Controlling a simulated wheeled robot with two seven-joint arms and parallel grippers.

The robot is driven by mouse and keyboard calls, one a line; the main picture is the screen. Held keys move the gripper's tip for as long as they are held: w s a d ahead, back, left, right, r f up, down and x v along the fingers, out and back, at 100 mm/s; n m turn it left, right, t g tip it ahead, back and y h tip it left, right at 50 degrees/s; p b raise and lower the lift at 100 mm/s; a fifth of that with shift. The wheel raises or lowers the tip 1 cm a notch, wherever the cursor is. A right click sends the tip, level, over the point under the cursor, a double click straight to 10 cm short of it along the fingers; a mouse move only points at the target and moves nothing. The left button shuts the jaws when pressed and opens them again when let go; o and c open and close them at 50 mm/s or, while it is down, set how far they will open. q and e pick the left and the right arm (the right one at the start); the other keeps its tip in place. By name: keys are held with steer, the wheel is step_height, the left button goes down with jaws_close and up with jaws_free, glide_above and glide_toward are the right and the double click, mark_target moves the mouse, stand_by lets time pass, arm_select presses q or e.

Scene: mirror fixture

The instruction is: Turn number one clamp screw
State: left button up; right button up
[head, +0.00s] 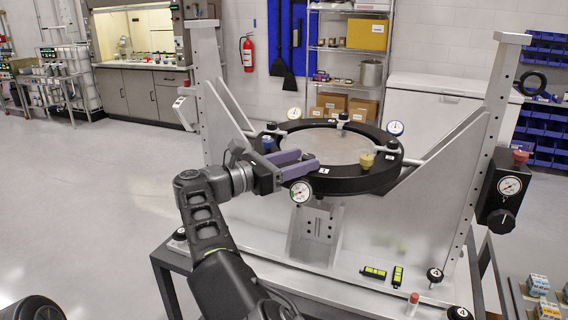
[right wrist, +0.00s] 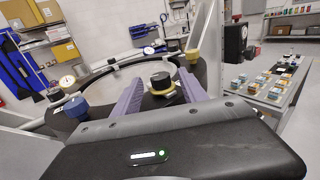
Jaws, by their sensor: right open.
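My right gripper (head: 302,166) reaches in from the left over the front of the round black ring (head: 352,184), its two purple fingers pointing right. In the right wrist view the fingers (right wrist: 160,94) are apart, with a black-topped knob with a yellow collar (right wrist: 160,82) showing between them; contact cannot be told. In the head view a yellow knob (head: 367,160) stands on the ring beyond the fingertips. A blue knob (head: 268,144) stands on the left, also in the wrist view (right wrist: 75,106). The number plates are too small to read surely. My left gripper is not in view.
The ring sits in a grey metal frame with two tall uprights (head: 490,125). Dial gauges (head: 300,191) surround the ring. A gauge box (head: 499,190) hangs on the right upright. Small parts (head: 397,276) lie at the front. Open floor is at left.

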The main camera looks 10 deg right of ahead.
steer(key=p+v, duration=0.3)
steer(key=v, duration=0.3)
steer(key=shift+a, duration=0.35)
steer(key=shift+s, duration=0.15)
